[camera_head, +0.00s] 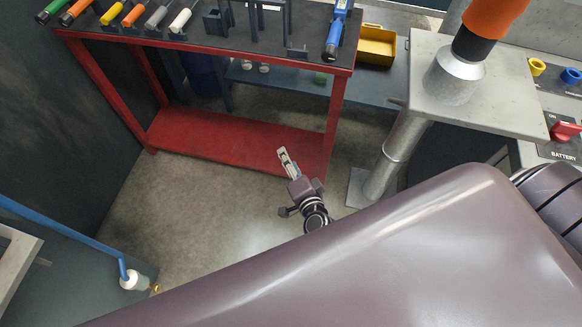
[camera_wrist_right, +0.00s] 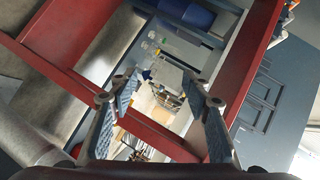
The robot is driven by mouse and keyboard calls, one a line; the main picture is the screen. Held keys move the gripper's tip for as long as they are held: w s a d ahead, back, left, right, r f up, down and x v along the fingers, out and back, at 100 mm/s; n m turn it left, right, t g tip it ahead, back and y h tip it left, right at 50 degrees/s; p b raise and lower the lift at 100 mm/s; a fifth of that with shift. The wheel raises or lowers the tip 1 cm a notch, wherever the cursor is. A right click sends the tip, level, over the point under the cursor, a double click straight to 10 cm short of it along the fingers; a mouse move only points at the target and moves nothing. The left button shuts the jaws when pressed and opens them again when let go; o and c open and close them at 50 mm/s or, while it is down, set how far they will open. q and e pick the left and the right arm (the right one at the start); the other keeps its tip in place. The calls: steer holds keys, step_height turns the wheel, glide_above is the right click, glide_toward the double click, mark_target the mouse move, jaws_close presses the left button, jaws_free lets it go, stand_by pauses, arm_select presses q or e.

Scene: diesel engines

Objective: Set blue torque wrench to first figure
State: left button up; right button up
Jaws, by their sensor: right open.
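The blue torque wrench (camera_head: 338,28) lies on the dark top of the red-framed table, near its right end. Its black handle end points toward me, and its far end is cut off by the top of the head view. Its figures are too small to read. My right gripper (camera_head: 284,158) is low in front of the table, below the tabletop and apart from the wrench. In the right wrist view the right gripper (camera_wrist_right: 165,92) has its fingers spread with nothing between them. I cannot make out the wrench there. My left gripper is not in view.
Several tools with coloured handles (camera_head: 131,15) lie along the table's left part. Dark holders (camera_head: 267,25) stand mid-table. A red lower shelf (camera_head: 230,138) lies below. A yellow bin (camera_head: 376,46) is behind right. A grey stand (camera_head: 480,95) bears an orange-and-black pipe.

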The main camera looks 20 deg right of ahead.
steer(key=shift+s+a+f+n+y, duration=0.15)
steer(key=shift+s+f+n, duration=0.1)
steer(key=shift+f, duration=0.25)
steer(key=shift+s+a+f+n+y, duration=0.15)
steer(key=shift+s+f+n, duration=0.1)
steer(key=shift+f, duration=0.2)
steer(key=shift+d, duration=0.1)
